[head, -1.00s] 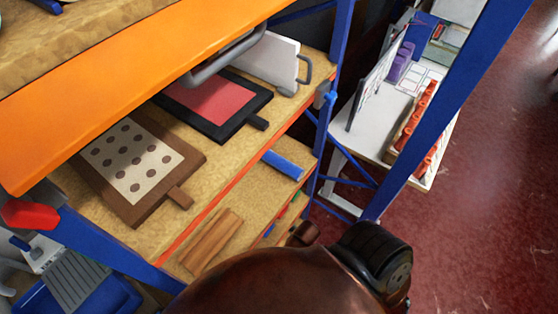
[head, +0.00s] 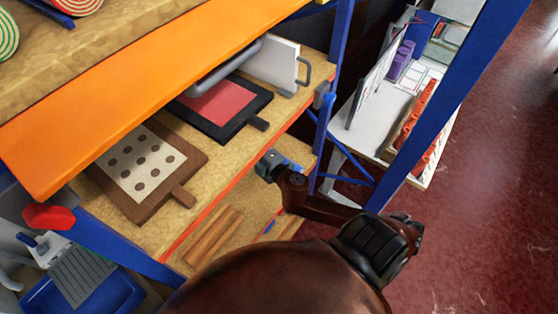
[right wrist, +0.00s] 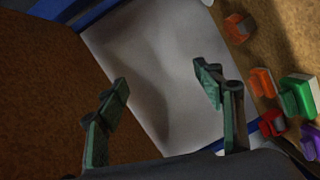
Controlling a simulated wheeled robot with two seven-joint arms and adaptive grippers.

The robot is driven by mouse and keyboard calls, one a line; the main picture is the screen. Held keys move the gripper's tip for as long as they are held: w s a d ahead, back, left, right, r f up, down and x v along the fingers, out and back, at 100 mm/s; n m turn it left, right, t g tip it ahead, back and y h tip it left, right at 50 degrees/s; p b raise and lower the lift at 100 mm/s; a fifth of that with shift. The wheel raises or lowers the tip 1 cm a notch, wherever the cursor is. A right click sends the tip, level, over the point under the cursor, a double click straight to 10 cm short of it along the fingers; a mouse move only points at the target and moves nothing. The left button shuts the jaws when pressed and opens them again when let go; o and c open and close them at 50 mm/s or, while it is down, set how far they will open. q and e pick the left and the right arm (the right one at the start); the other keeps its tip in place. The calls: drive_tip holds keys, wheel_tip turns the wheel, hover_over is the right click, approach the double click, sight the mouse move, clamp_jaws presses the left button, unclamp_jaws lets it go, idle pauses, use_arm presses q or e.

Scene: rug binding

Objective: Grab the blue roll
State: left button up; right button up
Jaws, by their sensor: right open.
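The blue roll (head: 296,168) lies on the lower wooden shelf, right of the brown rolls. Most of it is hidden behind my right gripper (head: 268,163), and only a bit of blue shows past it. The gripper is at the shelf's front, close to the roll in the picture; I cannot tell whether they touch. In the right wrist view my right gripper (right wrist: 162,78) is open, its two greenish fingers apart with a pale grey surface beyond them. I cannot make out the roll between them. My left gripper is not in view.
Brown rolls (head: 214,236) lie left on the lower shelf. Framed screens (head: 141,165) sit on the shelf above. A blue post (head: 440,110) rises at right, before a white table (head: 367,132). Small coloured pieces (right wrist: 297,97) show at right in the wrist view.

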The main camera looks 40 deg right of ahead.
drive_tip(key=w+a+n+g+y, duration=0.1)
drive_tip(key=w+a+n+y, duration=0.1)
drive_tip(key=a+n+y, duration=0.75)
wheel_tip(320, 180, down, 7)
drive_tip(key=s+d+n+g+h, duration=0.1)
drive_tip(key=s+d+n+g, duration=0.1)
drive_tip(key=n+g, duration=0.5)
drive_tip(key=s+d+f+n+g+h, duration=0.1)
drive_tip(key=d+f+n+h, duration=0.1)
drive_tip(key=d, duration=0.5)
drive_tip(key=s+d+f+n+g+h, duration=0.1)
drive_tip(key=s+d+f+n+h, duration=0.1)
drive_tip(key=d, duration=0.5)
drive_tip(key=s+d+f+n+g+h, duration=0.1)
drive_tip(key=d+f+n+g+h, duration=0.1)
drive_tip(key=d, duration=0.5)
drive_tip(key=shift+s+d+f+n+h, duration=0.25)
drive_tip(key=shift+f+n, duration=0.1)
drive_tip(key=shift+f, duration=0.1)
drive_tip(key=shift+s+d+f+n+h, duration=0.1)
drive_tip(key=shift+s+f+n+h, duration=0.1)
drive_tip(key=shift+f+n, duration=0.15)
drive_tip(key=shift+d+f, duration=0.2)
drive_tip(key=shift+d, duration=0.1)
drive_tip(key=p+x, duration=0.1)
drive_tip(key=x, duration=0.6)
drive_tip(key=shift+w+d+f+p, duration=0.1)
drive_tip(key=shift+w+f+p, duration=0.1)
drive_tip(key=shift+f+p, duration=0.1)
drive_tip(key=shift+r, duration=0.1)
